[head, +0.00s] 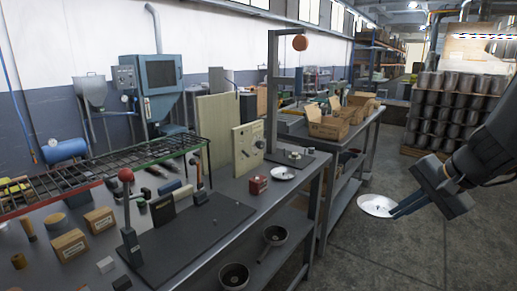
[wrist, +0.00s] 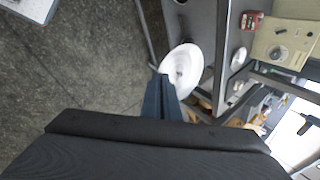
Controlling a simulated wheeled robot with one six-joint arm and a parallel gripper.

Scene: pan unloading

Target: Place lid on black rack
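A round, pale metal lid (head: 376,204) is held at the fingertips of my gripper (head: 394,211), out over the floor to the right of the workbench. A second pale lid (head: 283,173) lies on the workbench beside the foot of a tall grey stand. A black wire rack (head: 75,180) lies along the back left of the bench, far from my gripper. I cannot tell for sure that it is the rack named.
The grey workbench (head: 310,178) carries a red box (head: 258,184), an upright beige panel (head: 247,148), a dark board (head: 205,235) and small blocks. Pans (head: 275,236) stand on its lower shelf. Cardboard boxes (head: 328,122) sit on the farther bench. The floor (head: 390,255) is clear.

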